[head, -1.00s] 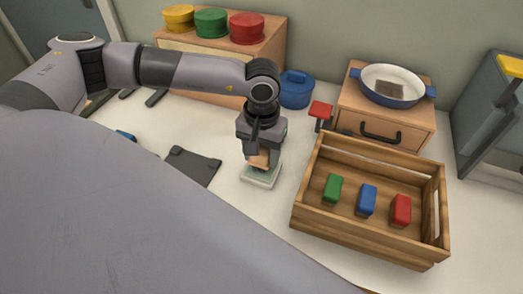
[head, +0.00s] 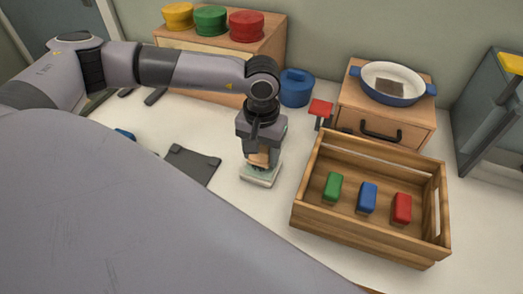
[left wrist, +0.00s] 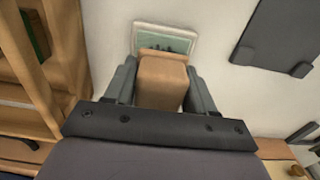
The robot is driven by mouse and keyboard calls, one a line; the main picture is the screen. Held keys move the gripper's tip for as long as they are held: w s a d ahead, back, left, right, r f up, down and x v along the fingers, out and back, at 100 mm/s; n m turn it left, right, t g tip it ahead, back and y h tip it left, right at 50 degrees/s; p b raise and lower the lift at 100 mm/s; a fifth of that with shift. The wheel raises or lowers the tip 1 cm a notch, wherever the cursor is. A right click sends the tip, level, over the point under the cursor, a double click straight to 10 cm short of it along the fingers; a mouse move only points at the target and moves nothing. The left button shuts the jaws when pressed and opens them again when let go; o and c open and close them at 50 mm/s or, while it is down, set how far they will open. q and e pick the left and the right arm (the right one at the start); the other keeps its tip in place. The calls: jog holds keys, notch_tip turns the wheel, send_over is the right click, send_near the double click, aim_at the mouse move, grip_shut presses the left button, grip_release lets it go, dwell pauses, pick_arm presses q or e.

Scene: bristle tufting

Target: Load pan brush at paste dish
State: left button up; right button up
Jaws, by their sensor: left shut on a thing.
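My left gripper (head: 259,157) is shut on the pan brush, a tan wooden block (left wrist: 162,82) held between its two fingers. The paste dish (head: 256,182) is a small, pale rectangular dish on the white table, directly below the gripper. In the left wrist view, the dish (left wrist: 166,30) shows past the far end of the block, with a dark greenish patch inside. The brush's lower end is at the dish; I cannot tell whether it touches the paste. My right gripper is in neither view.
A wooden crate (head: 360,238) with green, blue and red blocks stands to the right. A dark flat plate (head: 192,165) lies left of the dish. Behind are a blue lidded pot (head: 297,90), a red-topped item (head: 321,108) and a blue-rimmed pan (head: 393,96) on a wooden cabinet.

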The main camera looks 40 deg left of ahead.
pick_arm(q)
jog(key=shift+f+b, duration=0.55)
dwell(0.7)
dwell(0.7)
jog(key=shift+r+p, duration=2)
jog(key=shift+r, duration=1.55)
